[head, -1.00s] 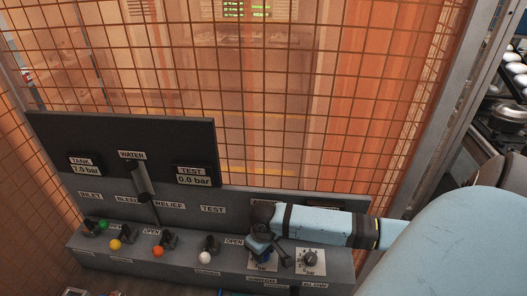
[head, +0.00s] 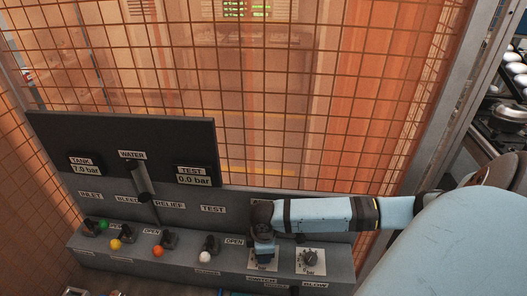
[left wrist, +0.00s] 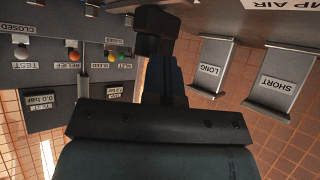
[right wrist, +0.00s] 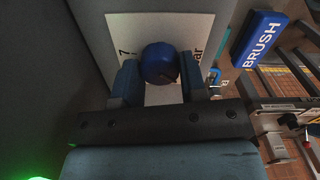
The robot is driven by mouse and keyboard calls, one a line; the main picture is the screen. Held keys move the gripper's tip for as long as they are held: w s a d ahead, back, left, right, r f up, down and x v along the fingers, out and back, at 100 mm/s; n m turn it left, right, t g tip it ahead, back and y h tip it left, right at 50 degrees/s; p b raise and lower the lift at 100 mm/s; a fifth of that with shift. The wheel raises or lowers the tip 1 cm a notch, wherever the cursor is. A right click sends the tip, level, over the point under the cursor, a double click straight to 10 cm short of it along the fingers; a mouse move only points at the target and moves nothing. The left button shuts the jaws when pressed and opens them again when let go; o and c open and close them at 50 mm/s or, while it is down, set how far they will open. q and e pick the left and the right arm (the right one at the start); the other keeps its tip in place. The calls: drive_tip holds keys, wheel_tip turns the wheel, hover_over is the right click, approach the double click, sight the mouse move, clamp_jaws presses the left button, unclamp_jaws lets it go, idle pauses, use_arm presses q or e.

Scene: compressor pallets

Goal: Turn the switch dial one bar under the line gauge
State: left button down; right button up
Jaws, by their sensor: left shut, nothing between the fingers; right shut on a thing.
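The switch dial, a round blue knob (right wrist: 160,63) on a white scale plate (right wrist: 202,30), sits between the fingers of my right gripper (right wrist: 165,82) in the right wrist view. The fingers are shut on it from both sides. The plate shows a 7 and part of "bar"; the pointer setting cannot be read. In the head view my right gripper (head: 262,252) covers most of this dial. The tank gauge (head: 85,166) reads 7.0 bar and the test gauge (head: 194,177) 0.0 bar. A line gauge is not readable. My left gripper (left wrist: 158,30) is shut and empty in the left wrist view.
A second dial (head: 310,259) stands just right of my right gripper. Green (head: 102,225), yellow (head: 115,244), orange (head: 158,251) and white (head: 205,256) valve handles line the panel to the left. A mesh fence (head: 260,100) stands behind. A blue BRUSH label (right wrist: 258,42) is near the right gripper.

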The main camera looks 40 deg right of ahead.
drive_tip(key=shift+n, duration=0.6)
drive_tip(key=o, duration=0.9)
drive_tip(key=shift+o, duration=0.2)
wheel_tip(320, 180, up, 14)
drive_tip(key=shift+f, duration=0.15)
drive_tip(key=a+f+m+t+y, duration=0.2)
drive_tip(key=a+f+t+y, duration=0.1)
drive_tip(key=a+f, duration=0.5)
drive_tip(key=s+a+f+m+t, duration=0.2)
drive_tip(key=s+f, duration=0.1)
drive_tip(key=s+a+f+m+t, duration=0.2)
drive_tip(key=s+f+t, duration=0.1)
drive_tip(key=s+a+f+m+t, duration=0.2)
drive_tip(key=s+a+f, duration=0.1)
drive_tip(key=shift+s+f+m+t, duration=0.1)
drive_tip(key=shift+s+m+t, duration=0.2)
drive_tip(key=shift+t, duration=0.1)
